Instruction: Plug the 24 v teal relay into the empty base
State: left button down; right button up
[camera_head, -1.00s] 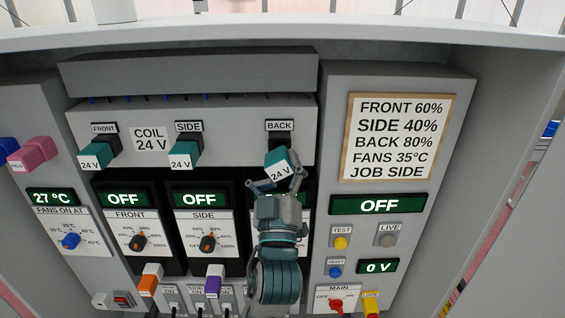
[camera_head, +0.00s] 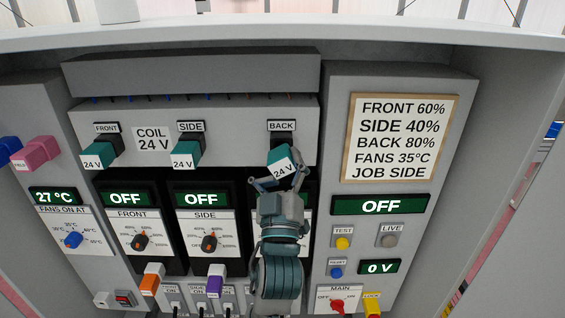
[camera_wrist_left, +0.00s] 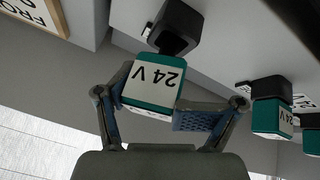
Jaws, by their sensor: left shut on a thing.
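A teal relay with a white "24 V" label (camera_head: 282,160) is held by my left gripper (camera_head: 279,180) just below and in front of the black base marked BACK (camera_head: 281,138). In the left wrist view the relay (camera_wrist_left: 152,90) sits between the two blue finger pads, and the black base (camera_wrist_left: 174,30) shows beyond it. The relay looks slightly tilted. I cannot tell whether it touches the base. The bases marked FRONT and SIDE carry teal 24 V relays, the front relay (camera_head: 98,154) and the side relay (camera_head: 186,153). My right gripper is not in view.
A pink relay-like block (camera_head: 40,150) stands at the far left. Below are the dials, OFF displays, an orange-and-white plug (camera_head: 151,280) and a purple-and-white plug (camera_head: 214,282). A settings sign (camera_head: 401,138) is on the right panel.

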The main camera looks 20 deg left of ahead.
pick_arm(q)
jog(key=shift+w+a, duration=0.15)
jog(key=shift+w, duration=0.45)
jog(key=shift+w+a, duration=0.15)
jog(key=shift+w, duration=0.45)
grip_release()
